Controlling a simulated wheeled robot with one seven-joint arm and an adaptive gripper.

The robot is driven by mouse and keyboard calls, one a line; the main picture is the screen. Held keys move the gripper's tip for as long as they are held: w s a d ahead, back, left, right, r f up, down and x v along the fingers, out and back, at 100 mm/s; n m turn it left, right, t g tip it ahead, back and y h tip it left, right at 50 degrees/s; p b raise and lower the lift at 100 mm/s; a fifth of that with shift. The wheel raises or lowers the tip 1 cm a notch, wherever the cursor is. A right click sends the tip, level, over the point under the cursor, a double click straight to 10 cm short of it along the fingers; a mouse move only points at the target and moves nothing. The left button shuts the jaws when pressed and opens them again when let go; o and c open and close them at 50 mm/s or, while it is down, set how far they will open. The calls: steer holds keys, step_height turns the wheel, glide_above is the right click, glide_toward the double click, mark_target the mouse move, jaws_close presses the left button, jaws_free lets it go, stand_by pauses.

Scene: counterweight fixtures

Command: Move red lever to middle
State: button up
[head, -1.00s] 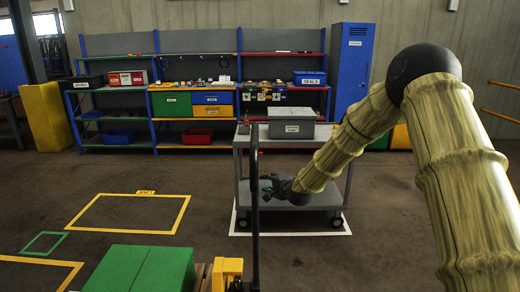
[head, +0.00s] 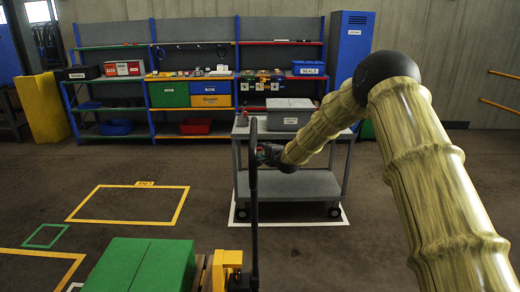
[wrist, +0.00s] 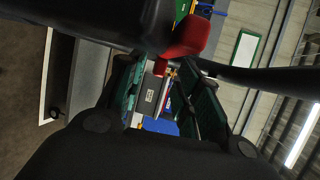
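The red lever (wrist: 186,38) shows large in the wrist view, on a dark handle that crosses the top of the picture. Its narrow lower end lies near the gap between the fingertips. My gripper (wrist: 160,80) has its two dark green fingers spread apart, with the background showing between them; it is open. In the head view my gripper (head: 268,154) is right beside the upper part of the dark upright handle (head: 254,205) of a yellow pallet jack (head: 228,268). The lever cannot be made out clearly there. I cannot tell whether a finger touches it.
A grey cart (head: 300,185) with a grey bin (head: 290,113) stands behind my gripper. Green boxes (head: 140,265) sit in the foreground left of the jack. Shelves (head: 195,137) line the back wall. The floor at left, with a yellow outline (head: 128,204), is clear.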

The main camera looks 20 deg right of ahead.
steer(key=shift+p+x, duration=0.3)
steer(key=shift+x, duration=1.1)
jaws_close()
steer(key=shift+f, duration=0.1)
